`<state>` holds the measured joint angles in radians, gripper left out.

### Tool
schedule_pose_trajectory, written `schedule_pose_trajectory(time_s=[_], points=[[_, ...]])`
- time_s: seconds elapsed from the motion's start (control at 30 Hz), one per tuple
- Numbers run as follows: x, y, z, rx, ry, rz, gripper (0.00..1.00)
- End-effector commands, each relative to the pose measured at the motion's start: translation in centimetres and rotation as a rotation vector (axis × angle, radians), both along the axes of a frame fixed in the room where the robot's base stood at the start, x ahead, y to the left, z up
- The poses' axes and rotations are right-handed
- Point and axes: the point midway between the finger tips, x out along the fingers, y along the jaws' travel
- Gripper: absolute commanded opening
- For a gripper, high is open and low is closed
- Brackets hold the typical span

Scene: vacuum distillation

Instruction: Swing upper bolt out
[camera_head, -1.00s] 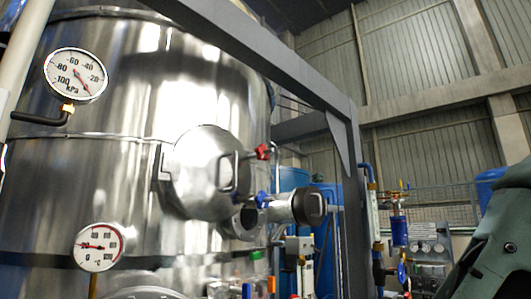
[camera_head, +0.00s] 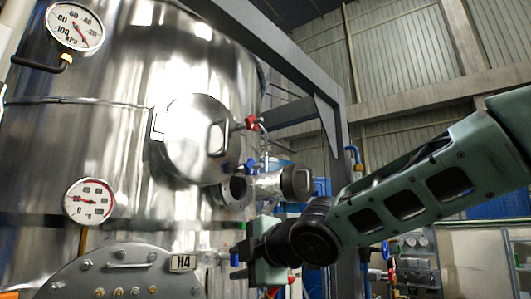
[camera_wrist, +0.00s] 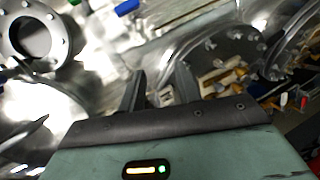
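The steel tank carries a round hatch door (camera_head: 197,138) with a bar handle (camera_head: 217,137), seen in the head view. At the door's right edge sits an upper bolt with a red knob (camera_head: 252,122). Below it is a lower bolt with a blue knob (camera_head: 250,167). My gripper (camera_head: 238,256) is below and apart from both bolts, close to the tank front. In the wrist view its two dark fingers (camera_wrist: 160,90) stand apart with nothing between them. I cannot make out the red knob in the wrist view.
A flanged pipe stub (camera_head: 294,182) juts out right of the hatch, above my gripper. A grey manhole cover marked H4 (camera_head: 130,275) lies low at left. Two gauges (camera_head: 75,26) (camera_head: 88,201) stand out from the tank. A grey steel frame (camera_head: 335,125) rises at right.

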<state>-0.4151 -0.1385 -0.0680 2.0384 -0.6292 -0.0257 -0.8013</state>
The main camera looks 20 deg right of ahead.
Motion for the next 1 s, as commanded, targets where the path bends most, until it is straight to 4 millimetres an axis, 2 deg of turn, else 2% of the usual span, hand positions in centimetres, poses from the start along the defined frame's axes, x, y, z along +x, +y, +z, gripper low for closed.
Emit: schedule_pose_trajectory(time_s=[0.03, 0.07, 0.1, 0.13, 0.2, 0.3, 0.4, 0.57, 0.77, 1.0], points=[[1.6, -2.5, 4.0, -0.119, -0.221, 0.033, 0.33], [2.1, -4.0, 6.9, -0.211, -0.354, 0.052, 0.33], [2.2, -5.9, 10.6, -0.351, -0.526, 0.069, 0.33], [1.9, -7.4, 13.2, -0.462, -0.646, 0.076, 0.33], [0.3, -10.4, 18.1, -0.726, -0.884, 0.079, 0.33], [-2.6, -13.8, 22.6, -1.077, -1.12, 0.071, 0.33], [-4.9, -15.7, 24.7, -1.339, -1.251, 0.07, 0.33], [-6.3, -16.8, 26.0, -1.52, -1.321, 0.076, 0.33], [-4.6, -15.5, 27.3, -1.527, -1.324, 0.081, 0.33], [-0.8, -12.9, 29.4, -1.525, -1.324, 0.081, 0.33]])
